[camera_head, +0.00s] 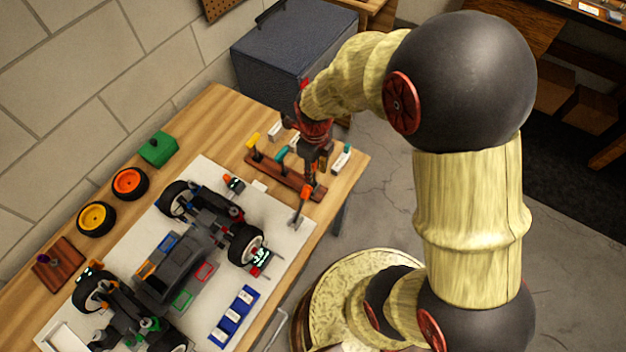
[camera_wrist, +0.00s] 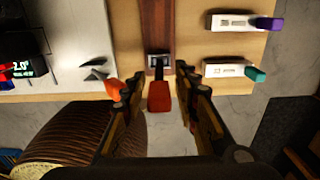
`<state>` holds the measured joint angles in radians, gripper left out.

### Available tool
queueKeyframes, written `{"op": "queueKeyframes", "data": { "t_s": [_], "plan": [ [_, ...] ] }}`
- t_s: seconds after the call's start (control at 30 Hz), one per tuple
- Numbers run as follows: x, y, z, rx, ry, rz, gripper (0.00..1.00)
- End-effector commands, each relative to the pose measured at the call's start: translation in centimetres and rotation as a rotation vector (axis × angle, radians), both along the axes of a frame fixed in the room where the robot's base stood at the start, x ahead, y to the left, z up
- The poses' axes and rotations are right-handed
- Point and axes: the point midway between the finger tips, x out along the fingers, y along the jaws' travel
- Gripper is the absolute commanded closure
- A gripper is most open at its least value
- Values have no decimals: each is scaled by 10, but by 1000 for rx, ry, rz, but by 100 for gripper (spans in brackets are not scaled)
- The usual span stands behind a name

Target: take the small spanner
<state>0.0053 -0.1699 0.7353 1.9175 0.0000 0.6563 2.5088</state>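My gripper (camera_head: 314,165) is at the near end of the brown tool rack (camera_head: 282,182), pointing down. In the wrist view its two fingers (camera_wrist: 159,76) stand apart. A red handle (camera_wrist: 159,98) shows between them, at the end of the rack; a gap is visible on each side of it. A grey, forked metal piece (camera_head: 297,217) lies at the mat's corner, close to an orange part (camera_head: 307,191). The orange part also shows beside the left finger in the wrist view (camera_wrist: 112,88). I cannot tell for certain which of these is the small spanner.
The rack holds other tools, one with a yellow handle (camera_head: 253,139). White pieces with purple (camera_wrist: 247,22) and teal (camera_wrist: 235,70) ends lie right of the rack. A partly built car (camera_head: 185,262) sits on a white mat (camera_head: 285,240). A green box (camera_head: 158,149) stands behind.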

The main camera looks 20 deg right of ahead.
Motion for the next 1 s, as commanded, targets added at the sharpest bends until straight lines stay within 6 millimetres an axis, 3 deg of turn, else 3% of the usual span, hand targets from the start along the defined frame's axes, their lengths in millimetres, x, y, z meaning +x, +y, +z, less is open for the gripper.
{"op": "queueKeyframes", "data": {
  "t_s": [0.1,0.27,0.5,1.0],
  "plan": [
    [1,3,-23,-1,6,1,70],
    [2,2,-39,0,3,1,70],
    [2,2,-38,0,1,1,71],
    [2,2,-38,1,2,1,99]
  ]
}}
